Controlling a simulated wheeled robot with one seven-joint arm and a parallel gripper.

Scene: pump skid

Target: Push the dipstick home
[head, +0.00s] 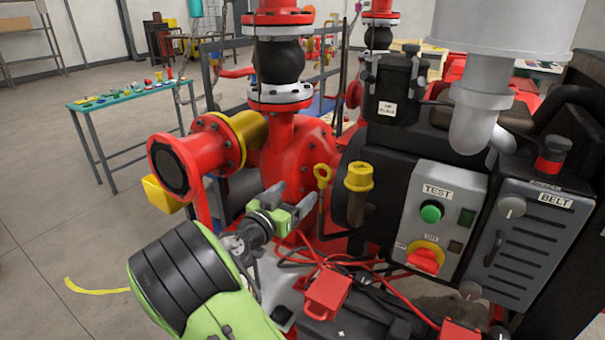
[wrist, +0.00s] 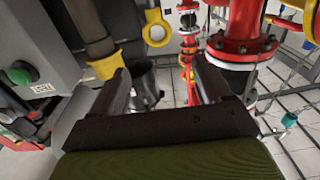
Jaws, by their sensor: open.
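The dipstick (head: 323,183) has a yellow ring handle on a dark upright stem, beside the engine block in the head view. In the wrist view its yellow ring (wrist: 153,15) shows beyond the fingertips, near the top middle, with the stem running up out of the picture. My gripper (head: 298,196) is open and empty, just left of and slightly below the ring in the head view. In the wrist view its two dark fingers (wrist: 161,68) stand apart, with nothing between them. The foot of the dipstick is hard to see, so I cannot tell how deep it sits.
A yellow filler cap (head: 359,177) stands right of the dipstick; it shows near the left finger in the wrist view (wrist: 107,65). The control box (head: 436,222) is further right. Red pump piping (head: 285,135) stands behind my gripper. Red cables and a battery clamp (head: 326,291) lie below.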

